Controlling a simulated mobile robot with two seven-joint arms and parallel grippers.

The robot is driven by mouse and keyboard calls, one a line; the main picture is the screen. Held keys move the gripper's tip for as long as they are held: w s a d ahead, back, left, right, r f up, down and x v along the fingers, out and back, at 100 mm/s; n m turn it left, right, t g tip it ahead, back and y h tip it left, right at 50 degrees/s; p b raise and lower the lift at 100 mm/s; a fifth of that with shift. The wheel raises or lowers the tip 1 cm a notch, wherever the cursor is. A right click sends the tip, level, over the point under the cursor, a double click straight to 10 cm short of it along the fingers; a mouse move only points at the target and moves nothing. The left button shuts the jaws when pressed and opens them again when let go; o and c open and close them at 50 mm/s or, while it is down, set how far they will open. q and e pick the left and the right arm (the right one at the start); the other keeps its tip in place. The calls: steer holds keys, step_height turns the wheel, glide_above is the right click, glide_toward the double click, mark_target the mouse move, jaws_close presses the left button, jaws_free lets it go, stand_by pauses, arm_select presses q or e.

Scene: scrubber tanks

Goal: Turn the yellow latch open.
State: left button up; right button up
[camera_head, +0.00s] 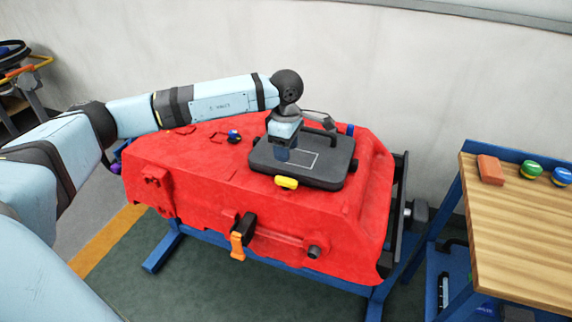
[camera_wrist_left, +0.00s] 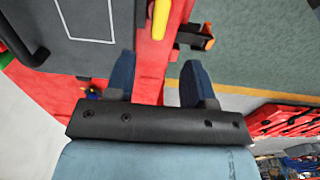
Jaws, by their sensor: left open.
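The yellow latch (camera_head: 286,182) sits at the front edge of the dark grey lid (camera_head: 325,180) on top of the red tank (camera_head: 220,190). In the left wrist view the yellow latch (camera_wrist_left: 161,18) shows at the top, beyond the fingertips. My left gripper (camera_head: 283,154) appears in front of the lid, pointing down, a little behind the latch in the head view. In the left wrist view its two blue fingers (camera_wrist_left: 158,72) are apart with nothing between them. The gripper is apart from the latch. My right gripper is not in view.
An orange-handled black clip (camera_head: 238,245) sticks out of the tank's front. The lid has a raised black handle (camera_head: 320,138). A blue-legged wooden table (camera_head: 520,225) at right carries a red-orange block (camera_head: 491,169) and two round caps (camera_head: 531,169). A wall stands behind.

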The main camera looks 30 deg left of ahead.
arm_select(q)
step_height(320, 180, up, 4)
steer(key=shift+f, duration=0.25)
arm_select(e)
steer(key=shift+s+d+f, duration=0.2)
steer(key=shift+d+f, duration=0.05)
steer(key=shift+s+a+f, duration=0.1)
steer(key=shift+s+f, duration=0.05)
